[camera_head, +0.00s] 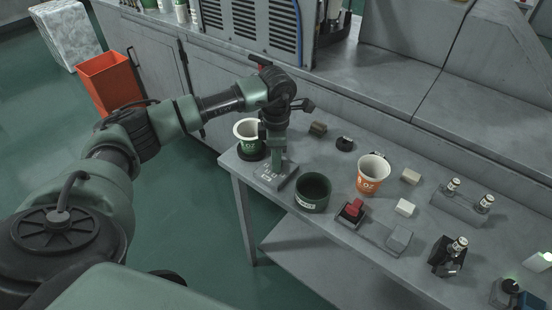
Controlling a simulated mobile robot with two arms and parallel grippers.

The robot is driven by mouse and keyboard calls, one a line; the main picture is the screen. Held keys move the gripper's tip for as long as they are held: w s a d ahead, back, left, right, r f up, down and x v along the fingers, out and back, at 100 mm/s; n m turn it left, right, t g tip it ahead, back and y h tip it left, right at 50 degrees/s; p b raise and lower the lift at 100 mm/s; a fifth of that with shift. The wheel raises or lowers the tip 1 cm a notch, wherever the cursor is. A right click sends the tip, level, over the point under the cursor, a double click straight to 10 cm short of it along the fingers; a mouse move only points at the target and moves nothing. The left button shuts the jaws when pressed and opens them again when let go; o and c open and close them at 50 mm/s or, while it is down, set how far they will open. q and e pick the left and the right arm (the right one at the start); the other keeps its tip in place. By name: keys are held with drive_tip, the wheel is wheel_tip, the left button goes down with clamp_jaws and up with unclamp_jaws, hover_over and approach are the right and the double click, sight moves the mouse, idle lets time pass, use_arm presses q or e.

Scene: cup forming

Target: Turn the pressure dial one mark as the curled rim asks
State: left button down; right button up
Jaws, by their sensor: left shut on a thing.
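My left gripper (278,163) points down at a small grey plate (283,181) with pale marks, near the left end of the grey bench. It is shut on what appears to be the pressure dial's knob on that plate; the fingers hide most of it, and its setting cannot be read. A green cup (250,146) with a broad white rim stands upright on a dark round base, just left of the gripper and partly hidden by it. An orange cup (370,177) with a pale rim stands upright farther right. My right gripper is not in view.
A dark green tub (313,193) stands right of the plate. Beyond it are a red-topped switch (352,210), pale blocks (405,207) and a holder with small vials (463,203). A louvred machine (262,28) stands behind. An orange bin (108,82) is on the floor.

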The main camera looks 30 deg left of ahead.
use_arm(q)
drive_tip(key=n+b, duration=0.1)
drive_tip(key=n, duration=0.3)
drive_tip(key=shift+w+r+n, duration=0.1)
drive_tip(key=shift+r+n, duration=0.05)
drive_tip(key=shift+n, duration=1.45)
drive_tip(key=shift+b, duration=0.3)
drive_tip(key=c, duration=1.1)
unclamp_jaws()
drive_tip(key=shift+d, duration=0.1)
wheel_tip(320, 180, up, 8)
drive_tip(key=shift+f+b, duration=0.1)
drive_tip(key=shift+b, duration=0.6)
drive_tip(key=shift+f, duration=0.1)
